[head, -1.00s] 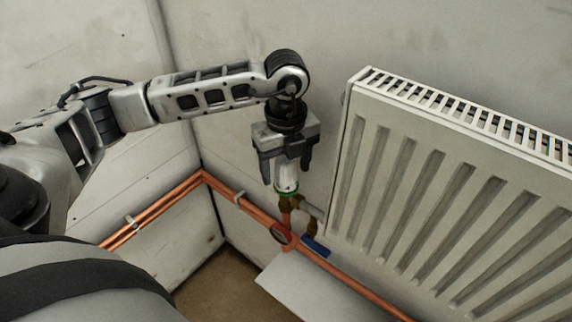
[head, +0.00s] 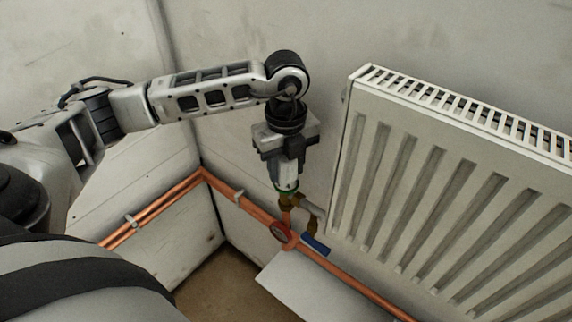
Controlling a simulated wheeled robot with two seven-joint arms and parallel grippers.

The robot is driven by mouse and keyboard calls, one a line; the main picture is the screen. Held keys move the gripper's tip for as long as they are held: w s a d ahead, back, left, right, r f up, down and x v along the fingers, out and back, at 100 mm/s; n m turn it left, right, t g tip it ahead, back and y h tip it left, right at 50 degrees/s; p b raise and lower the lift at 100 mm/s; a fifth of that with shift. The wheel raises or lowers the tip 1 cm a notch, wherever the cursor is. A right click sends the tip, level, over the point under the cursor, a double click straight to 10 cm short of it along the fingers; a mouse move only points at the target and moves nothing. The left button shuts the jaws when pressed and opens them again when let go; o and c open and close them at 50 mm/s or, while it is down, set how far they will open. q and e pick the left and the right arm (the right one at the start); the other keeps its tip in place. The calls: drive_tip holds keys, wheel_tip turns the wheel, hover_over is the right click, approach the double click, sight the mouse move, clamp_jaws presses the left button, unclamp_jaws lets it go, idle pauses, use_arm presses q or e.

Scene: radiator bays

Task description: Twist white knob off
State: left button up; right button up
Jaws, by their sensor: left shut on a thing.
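The white knob (head: 287,183) sits upright on top of a brass valve (head: 290,200) left of the radiator, with a green ring at its lower edge. My left gripper (head: 287,172) points straight down over the knob and is shut on it. The fingers hide most of the knob's upper part. My right gripper is not in view.
The white radiator (head: 440,190) fills the right side, close to my gripper. Copper pipes (head: 255,211) run along the wall below. A red ring handle (head: 281,232) and a blue lever (head: 315,244) lie just below the valve. A pale panel (head: 320,290) is underneath.

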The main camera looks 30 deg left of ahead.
use_arm(q)
drive_tip(key=shift+f, duration=0.15)
drive_tip(key=n, duration=0.2)
drive_tip(key=shift+s+n+p, duration=0.1)
drive_tip(key=shift+n+p, duration=0.3)
drive_tip(key=n+p, duration=0.1)
drive_tip(key=n, duration=0.2)
drive_tip(key=shift+n, duration=0.3)
drive_tip(key=n+p, duration=0.1)
drive_tip(key=n, duration=0.2)
drive_tip(key=shift+n, duration=0.9)
drive_tip(key=shift+f+n, duration=0.1)
drive_tip(key=shift+n, duration=0.3)
